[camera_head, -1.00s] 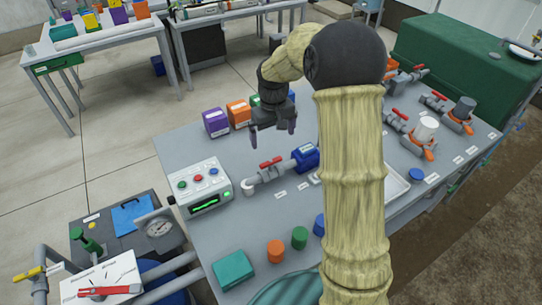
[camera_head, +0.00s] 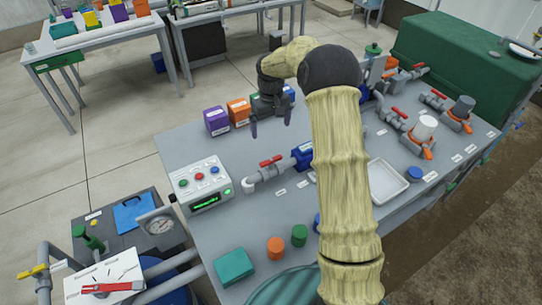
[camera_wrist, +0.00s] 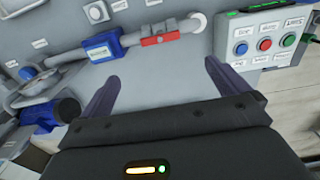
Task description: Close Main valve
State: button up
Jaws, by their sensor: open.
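A red-handled valve (camera_head: 270,161) sits on a grey pipe between the control box and a blue meter. Its handle lies along the pipe. In the wrist view the red handle (camera_wrist: 160,40) is ahead of the fingers, with the blue meter (camera_wrist: 102,46) to its left. Small labels near it are too small to read, so I cannot tell which valve is Main. My gripper (camera_head: 270,125) is open and empty above the bench, behind this valve in the head view. Its two dark fingers (camera_wrist: 160,75) are apart, touching nothing.
The control box (camera_head: 200,186) has coloured buttons. Purple (camera_head: 217,121) and orange (camera_head: 238,111) boxes stand near my gripper. A yellow-handled valve (camera_head: 32,272) and a red lever (camera_head: 106,287) are at lower left.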

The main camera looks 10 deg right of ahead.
aim_at(271, 159)
notch_tip(271, 159, down, 15)
jog(key=p, duration=0.3)
jog(key=shift+f, duration=0.15)
jog(key=shift+c, duration=0.2)
jog(key=c, duration=0.9)
jog(key=shift+o, duration=0.2)
